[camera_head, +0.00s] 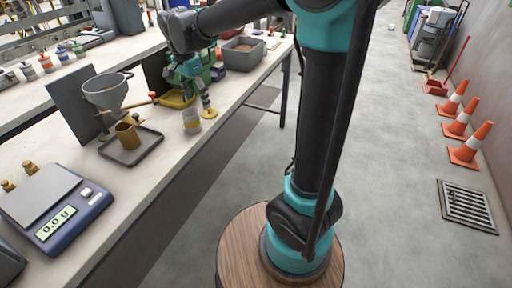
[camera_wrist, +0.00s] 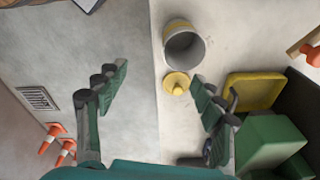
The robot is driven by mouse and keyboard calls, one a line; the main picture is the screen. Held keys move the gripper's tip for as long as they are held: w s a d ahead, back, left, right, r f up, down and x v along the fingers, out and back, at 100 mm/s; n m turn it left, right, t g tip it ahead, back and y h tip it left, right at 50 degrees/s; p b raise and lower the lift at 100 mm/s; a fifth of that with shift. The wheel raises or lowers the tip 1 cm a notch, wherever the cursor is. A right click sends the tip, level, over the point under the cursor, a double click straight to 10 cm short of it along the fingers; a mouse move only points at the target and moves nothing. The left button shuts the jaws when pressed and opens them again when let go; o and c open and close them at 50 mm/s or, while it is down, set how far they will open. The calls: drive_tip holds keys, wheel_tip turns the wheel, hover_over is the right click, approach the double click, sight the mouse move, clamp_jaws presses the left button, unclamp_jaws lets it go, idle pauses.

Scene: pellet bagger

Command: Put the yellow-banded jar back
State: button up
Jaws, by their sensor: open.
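The yellow-banded jar (camera_head: 191,120) stands upright near the bench's front edge. It is pale grey with a yellow band. In the wrist view the jar (camera_wrist: 184,45) shows an open, dark mouth; its contents cannot be made out. A yellow lid with a knob (camera_wrist: 176,82) lies on the bench beside the jar, and also shows in the head view (camera_head: 210,113). My gripper (camera_head: 194,88) is open above the bench by the jar and lid. In the wrist view my gripper (camera_wrist: 158,84) has its fingers wide apart, with nothing held between them.
A yellow tray (camera_wrist: 254,91) and a green box (camera_wrist: 268,142) are close to my right finger. A funnel (camera_head: 106,92), grey tray (camera_head: 131,147) and scale (camera_head: 54,209) stand on the bench. Several other jars (camera_head: 46,64) are on the far bench. Traffic cones (camera_head: 470,143) stand on the floor.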

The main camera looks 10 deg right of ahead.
drive_tip(key=s+d+f+n+t+y, duration=0.1)
drive_tip(key=s+d+f+n+t, duration=0.2)
drive_tip(key=s+d+f+n, duration=0.7)
drive_tip(key=s+d+f, duration=0.6)
drive_tip(key=s+d, duration=0.1)
drive_tip(key=d, duration=0.3)
drive_tip(key=shift+s+d+f+n, duration=0.2)
drive_tip(key=shift+s+n, duration=0.1)
drive_tip(key=shift+s, duration=0.1)
